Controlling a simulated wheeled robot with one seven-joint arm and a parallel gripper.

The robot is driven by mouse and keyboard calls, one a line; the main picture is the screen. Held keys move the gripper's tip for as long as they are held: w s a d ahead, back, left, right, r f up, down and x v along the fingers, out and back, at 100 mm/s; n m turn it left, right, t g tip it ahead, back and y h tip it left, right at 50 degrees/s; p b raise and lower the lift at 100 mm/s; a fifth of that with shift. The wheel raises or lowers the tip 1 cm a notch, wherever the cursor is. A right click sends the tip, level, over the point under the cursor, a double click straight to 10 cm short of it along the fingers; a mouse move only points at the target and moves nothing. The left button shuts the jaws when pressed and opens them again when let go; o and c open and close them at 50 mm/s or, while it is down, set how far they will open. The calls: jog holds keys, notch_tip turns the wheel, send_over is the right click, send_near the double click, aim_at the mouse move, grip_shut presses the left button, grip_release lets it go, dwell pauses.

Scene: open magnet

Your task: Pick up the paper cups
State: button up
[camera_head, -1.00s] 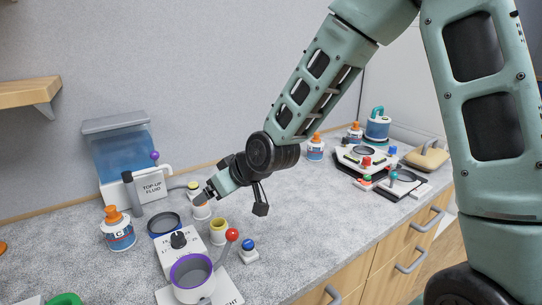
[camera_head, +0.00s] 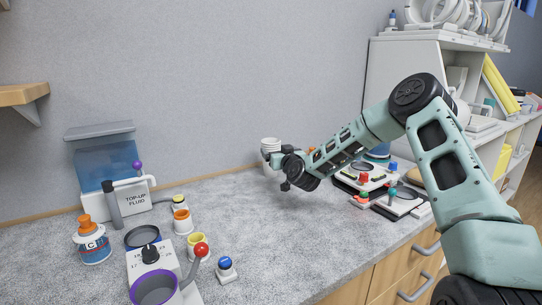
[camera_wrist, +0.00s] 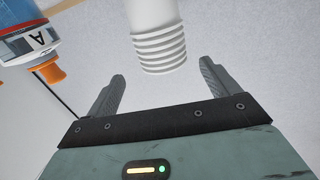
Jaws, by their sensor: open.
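A stack of white paper cups (camera_head: 270,145) stands on the counter near the wall, in the middle of the head view. My gripper (camera_head: 273,160) is at the stack, coming from the right, and hides part of it. In the wrist view the stack (camera_wrist: 156,35) shows its ribbed rims toward my gripper (camera_wrist: 162,76). The two fingers are open, one on each side of the stack's rim end, with visible gaps to it. I cannot tell how deep the stack sits between the fingertips.
A bottle marked A with an orange tip (camera_wrist: 30,40) is close beside the left finger in the wrist view. At left stand bottle C (camera_head: 93,243), the top-up fluid tank (camera_head: 105,165) and a dial device (camera_head: 150,262). The middle counter (camera_head: 300,230) is clear.

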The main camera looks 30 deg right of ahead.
aim_at(270, 143)
jog(key=shift+a+p+x, duration=0.1)
jog(key=shift+p+x, duration=0.5)
jog(key=shift+x, duration=1.75)
jog(key=shift+a+p+x, duration=0.15)
jog(key=shift+p+x, duration=0.45)
jog(key=shift+x, duration=1.75)
jog(key=shift+f, duration=0.15)
jog(key=c, duration=1.1)
